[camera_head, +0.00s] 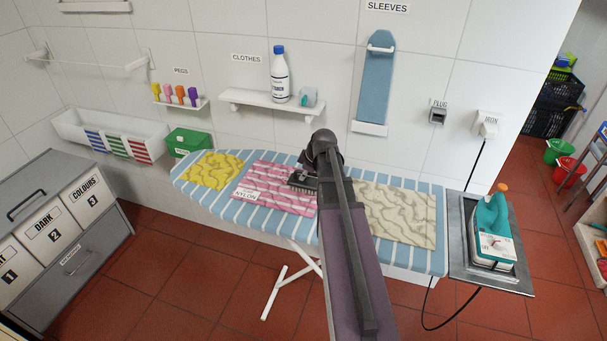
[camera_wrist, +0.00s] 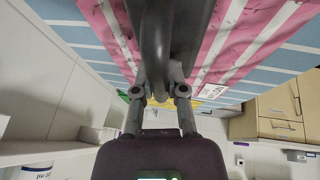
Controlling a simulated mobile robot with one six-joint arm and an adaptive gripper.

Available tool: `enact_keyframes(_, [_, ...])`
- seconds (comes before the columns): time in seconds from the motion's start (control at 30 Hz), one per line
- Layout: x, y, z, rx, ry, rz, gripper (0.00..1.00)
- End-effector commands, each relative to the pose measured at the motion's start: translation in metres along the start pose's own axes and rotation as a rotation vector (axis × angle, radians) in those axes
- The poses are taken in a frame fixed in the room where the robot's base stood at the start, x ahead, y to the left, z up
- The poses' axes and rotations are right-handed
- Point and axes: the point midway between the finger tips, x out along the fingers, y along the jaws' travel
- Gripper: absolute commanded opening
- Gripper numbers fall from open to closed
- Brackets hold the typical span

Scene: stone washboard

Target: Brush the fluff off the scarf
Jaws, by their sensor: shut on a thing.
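Three cloths lie flat on the blue-and-white striped ironing board (camera_head: 240,215). A yellow patterned cloth (camera_head: 212,167) is at the left, a pink-and-white striped cloth (camera_head: 275,192) with a NYLON label is in the middle, and a beige patterned cloth (camera_head: 402,215) is at the right. None is marked as the scarf. Small dark specks show on the pink cloth (camera_wrist: 240,25) in the wrist view. My gripper (camera_wrist: 160,92) is shut on a dark brush (camera_head: 303,181), over the pink cloth's right part. Whether the bristles touch it is unclear. My arm hides the area between the pink and beige cloths.
An iron (camera_head: 492,232) stands on a metal rest (camera_head: 462,262) at the board's right end, with a hanging cord. A wall shelf (camera_head: 265,101) behind the board holds a white bottle (camera_head: 280,78). A drawer cabinet (camera_head: 75,255) stands at the left.

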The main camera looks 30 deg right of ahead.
Motion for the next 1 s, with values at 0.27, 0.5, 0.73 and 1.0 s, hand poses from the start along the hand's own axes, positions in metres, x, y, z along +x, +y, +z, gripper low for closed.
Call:
enact_keyframes(0.27, [0.001, 0.001, -0.003, -0.001, 0.001, 0.001, 0.00])
enact_keyframes(0.5, [0.006, 0.001, -0.016, -0.001, 0.002, 0.001, 0.00])
enact_keyframes(0.73, [0.012, 0.001, -0.029, -0.001, 0.002, 0.002, 0.00])
enact_keyframes(1.0, [0.014, 0.001, -0.035, 0.000, 0.002, 0.002, 0.00])
